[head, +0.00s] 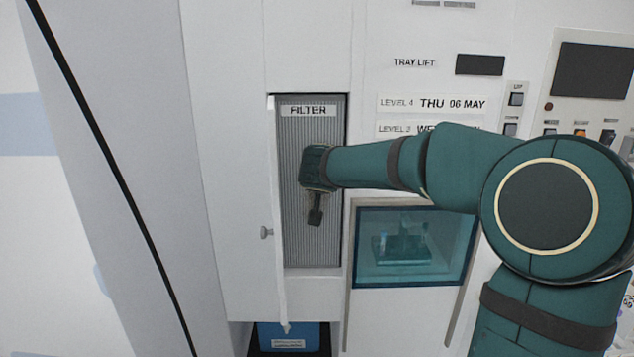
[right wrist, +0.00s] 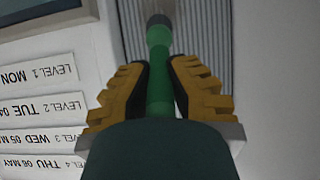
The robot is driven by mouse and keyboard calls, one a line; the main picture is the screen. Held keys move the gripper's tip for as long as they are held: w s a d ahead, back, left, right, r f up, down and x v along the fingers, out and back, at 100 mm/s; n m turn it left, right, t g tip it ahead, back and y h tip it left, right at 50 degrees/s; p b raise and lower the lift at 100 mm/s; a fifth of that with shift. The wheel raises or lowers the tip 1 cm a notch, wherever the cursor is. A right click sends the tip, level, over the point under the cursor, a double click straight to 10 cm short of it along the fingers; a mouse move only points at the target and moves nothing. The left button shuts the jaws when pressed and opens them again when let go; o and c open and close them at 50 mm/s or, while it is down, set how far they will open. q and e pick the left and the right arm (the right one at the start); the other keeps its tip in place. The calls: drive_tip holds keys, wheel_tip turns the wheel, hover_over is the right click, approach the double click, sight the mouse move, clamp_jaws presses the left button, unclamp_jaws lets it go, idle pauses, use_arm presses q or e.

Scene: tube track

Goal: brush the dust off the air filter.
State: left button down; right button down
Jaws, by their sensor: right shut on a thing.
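The air filter (head: 296,190) is a tall grey ribbed panel marked FILTER, set in an opening in the white machine front. Its ribs also show in the right wrist view (right wrist: 195,25). My right gripper (head: 315,205) is in front of the filter's middle. In the right wrist view the right gripper (right wrist: 160,85) has its yellow and black fingers shut on the green handle of a brush (right wrist: 159,45). The brush's dark end points at the ribs; I cannot tell whether it touches them. Dust on the filter is hard to make out. The left gripper is not in view.
A narrow white door (head: 274,250) with a round knob stands open at the filter's left edge. A blue box (head: 287,337) sits in a recess below. A tinted window (head: 415,250) is at lower right. A black cable (head: 110,180) hangs at left.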

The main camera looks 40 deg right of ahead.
drive_tip(key=shift+s+d+f+b, duration=0.25)
drive_tip(key=shift+s+d+b, duration=0.15)
drive_tip(key=shift+d, duration=0.15)
drive_tip(key=shift+s+d+f+b, duration=0.3)
drive_tip(key=shift+s+d+b, duration=0.25)
drive_tip(key=shift+d, duration=0.05)
drive_tip(key=shift+w+a, duration=0.1)
drive_tip(key=shift+w+a+b, duration=1.15)
drive_tip(key=shift+a+b, duration=0.15)
drive_tip(key=shift+s+d, duration=0.1)
